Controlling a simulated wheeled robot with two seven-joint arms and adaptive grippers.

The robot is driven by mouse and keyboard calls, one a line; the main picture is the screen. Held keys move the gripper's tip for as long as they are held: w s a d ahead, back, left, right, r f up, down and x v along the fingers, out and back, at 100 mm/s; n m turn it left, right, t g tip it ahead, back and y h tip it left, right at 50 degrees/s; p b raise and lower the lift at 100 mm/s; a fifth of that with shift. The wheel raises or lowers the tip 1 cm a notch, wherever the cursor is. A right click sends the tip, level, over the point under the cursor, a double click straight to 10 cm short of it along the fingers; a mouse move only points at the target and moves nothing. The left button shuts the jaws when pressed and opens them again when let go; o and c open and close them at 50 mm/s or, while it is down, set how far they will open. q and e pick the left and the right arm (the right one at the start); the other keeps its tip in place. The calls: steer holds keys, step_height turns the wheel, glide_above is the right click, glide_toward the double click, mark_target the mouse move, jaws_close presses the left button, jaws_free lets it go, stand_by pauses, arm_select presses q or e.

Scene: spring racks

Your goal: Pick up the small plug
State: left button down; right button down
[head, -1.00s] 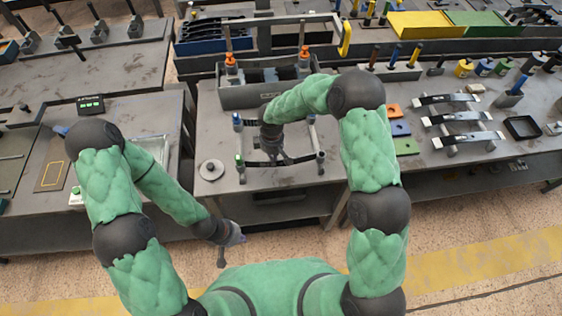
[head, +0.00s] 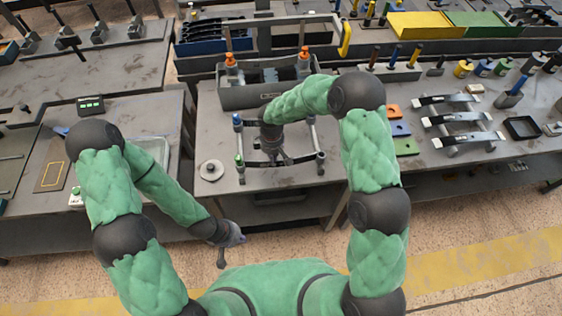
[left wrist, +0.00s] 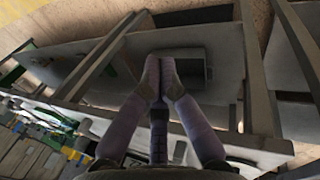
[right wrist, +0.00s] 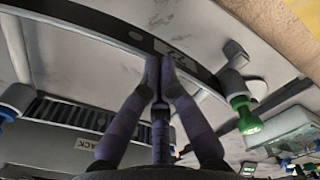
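I cannot pick out the small plug with certainty. A round grey disc with a raised centre (head: 211,170) lies on the middle table, left of the spring rack. My right gripper (head: 275,158) is over the rack. In the right wrist view its fingers (right wrist: 160,78) are together at the tips, with a dark curved leaf spring (right wrist: 100,30) behind them; nothing clearly shows between them. My left gripper (head: 240,240) is low in front of the table edge. In the left wrist view its fingertips (left wrist: 159,78) are together and look empty.
The rack has corner posts with a blue cap (head: 237,120) and a green cap (head: 239,160). A grey bin (head: 240,95) stands behind it. More leaf springs (head: 458,119) are at right.

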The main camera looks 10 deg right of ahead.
arm_select(q)
steer(key=c, duration=1.3)
jaws_free()
steer(key=shift+w, duration=0.15)
steer(key=o, duration=0.4)
steer(key=w+r+n, duration=0.1)
steer(key=w, duration=0.2)
steer(key=w+r+n, duration=0.1)
steer(key=w+n, duration=0.1)
steer(key=w, duration=0.1)
steer(key=w+r+n, duration=0.1)
steer(key=w+n, duration=0.1)
steer(key=w, duration=0.1)
steer(key=shift+w+a+r, duration=0.1)
steer(key=shift+w+r, duration=0.1)
steer(key=shift+w, duration=0.05)
steer(key=shift+c, duration=0.2)
step_height(320, 180, up, 20)
steer(key=m+y, duration=0.3)
steer(key=y, duration=0.1)
glide_above(238, 158)
steer(key=f, duration=0.6)
steer(key=shift+w+a+f, duration=0.15)
steer(key=shift+w+a, duration=0.15)
steer(key=shift+s+d+f, duration=0.1)
steer(key=shift+d+f, duration=0.05)
steer(key=shift+f, duration=1.15)
steer(key=shift+s+d+f, duration=0.1)
steer(key=shift+d+f, duration=0.05)
steer(key=shift+f, duration=1.15)
